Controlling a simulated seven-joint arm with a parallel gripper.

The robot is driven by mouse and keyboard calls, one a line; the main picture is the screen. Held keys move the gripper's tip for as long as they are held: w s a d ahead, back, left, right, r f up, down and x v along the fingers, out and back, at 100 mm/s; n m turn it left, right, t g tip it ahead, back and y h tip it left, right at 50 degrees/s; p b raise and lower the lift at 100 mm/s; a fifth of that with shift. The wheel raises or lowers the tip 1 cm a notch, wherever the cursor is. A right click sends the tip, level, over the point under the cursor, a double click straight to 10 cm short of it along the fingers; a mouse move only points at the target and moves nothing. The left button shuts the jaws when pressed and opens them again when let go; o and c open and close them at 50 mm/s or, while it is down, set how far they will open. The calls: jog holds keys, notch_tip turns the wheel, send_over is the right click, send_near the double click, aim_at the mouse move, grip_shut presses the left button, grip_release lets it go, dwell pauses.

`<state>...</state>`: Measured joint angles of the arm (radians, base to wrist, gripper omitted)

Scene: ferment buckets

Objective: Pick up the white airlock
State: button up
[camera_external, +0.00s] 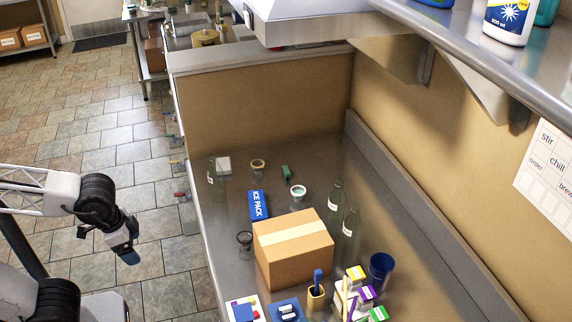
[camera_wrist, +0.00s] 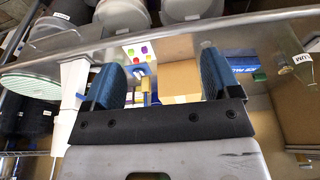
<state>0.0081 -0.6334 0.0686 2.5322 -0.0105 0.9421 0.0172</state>
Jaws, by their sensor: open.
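I cannot pick out the white airlock for certain in either view. My gripper (camera_external: 128,252) is out past the bench's left edge. In the wrist view my gripper (camera_wrist: 155,78) has its two blue fingers wide apart with nothing held between them.
A cardboard box (camera_external: 292,250), a blue ice pack (camera_external: 258,205), small jars, bottles (camera_external: 335,196) and a blue cup (camera_external: 381,266) crowd the bench. Several taps (camera_external: 181,195) stick out along its left side. Buckets (camera_wrist: 123,14) show at the top of the wrist view. A shelf (camera_external: 480,45) overhangs the right.

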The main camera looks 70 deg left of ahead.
jog(key=shift+w, duration=0.1)
jog(key=w+a+f+n+g+h, duration=0.1)
jog(key=w+a+n+h, duration=0.2)
jog(key=w, duration=0.8)
jog(key=w+a+n+h, duration=0.2)
jog(key=w+a+n, duration=0.25)
jog(key=w, duration=0.55)
jog(key=w+a+f+n+g+h, duration=0.15)
jog(key=w+n, duration=0.35)
jog(key=w, duration=0.6)
jog(key=w+a+f+n+t+h, duration=0.1)
jog(key=w+a+f+n+t, duration=0.1)
jog(key=w+a+f, duration=0.3)
jog(key=w+a+f+n+t+h, duration=0.2)
jog(key=w+a+f+n, duration=0.3)
jog(key=w+a, duration=0.4)
jog(key=w+a+f+n+t+h, duration=0.2)
jog(key=w+a+f+n, duration=0.2)
jog(key=a, duration=0.8)
jog(key=shift+w+f+h, duration=0.25)
jog(key=shift+w+f, duration=1.1)
jog(key=shift+w, duration=0.1)
jog(key=shift+x, duration=1.35)
